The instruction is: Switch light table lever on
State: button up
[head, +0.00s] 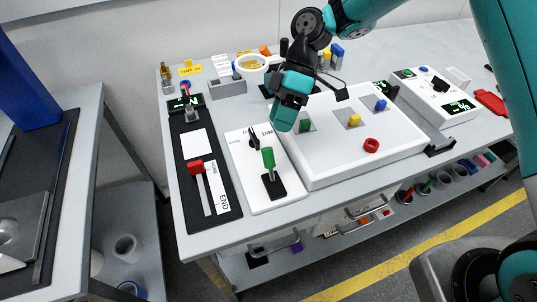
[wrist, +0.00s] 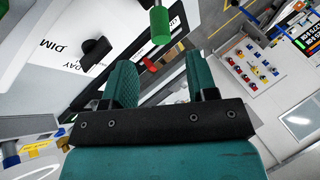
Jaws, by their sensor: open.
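The light table lever has a green handle (head: 268,157) standing up from a black base (head: 273,186) on the white control panel (head: 260,200) at the light table's left. My gripper (head: 284,120) is above and a little right of the lever, over the panel's back edge, not touching it. In the wrist view the green handle (wrist: 159,25) is beyond the open teal fingers (wrist: 160,78), roughly in line with the gap between them. The gap is empty. A black knob (wrist: 94,51) on the panel, near the letters DIM, is also in the wrist view.
A black slider strip with a red knob (head: 196,166) lies left of the panel. A meter box (head: 435,95) stands at the right. Space in front of the lever is clear.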

aim_at(270, 148)
jog(key=p+x, duration=0.1)
jog(key=x, duration=0.7)
jog(key=shift+s+a+f, duration=0.1)
jog(key=shift+s+f, duration=0.1)
jog(key=shift+f, duration=0.15)
grip_shut()
